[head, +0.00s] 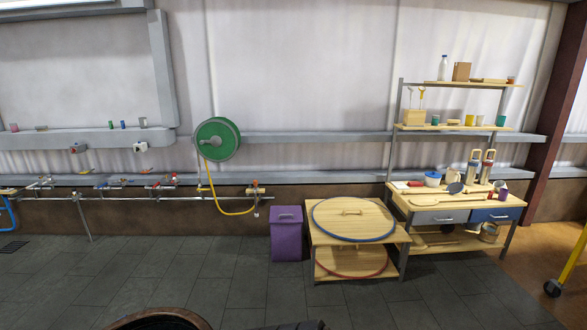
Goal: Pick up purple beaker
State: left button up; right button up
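A small purple vessel (503,193), which looks like the purple beaker, stands near the right end of the workbench top (425,204) on the right side of the head view. It is small in the picture, and a pale patch shows on its upper part. A small red thing is close to its left; I cannot tell if they touch. Neither of my grippers is in view.
A low wooden table (400,237) with a round lid stands left of the workbench. A purple bin (286,236) is beside it. A round brown rim (160,316) shows at the bottom edge. The tiled floor (190,265) between is mostly clear.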

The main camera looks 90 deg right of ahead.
aim_at(503, 196)
jog(key=z, duration=4.65)
jog(key=i, duration=6.4)
jog(key=i+u, duration=0.2)
jog(key=k+j, duration=0.05)
jog(key=k, duration=0.05)
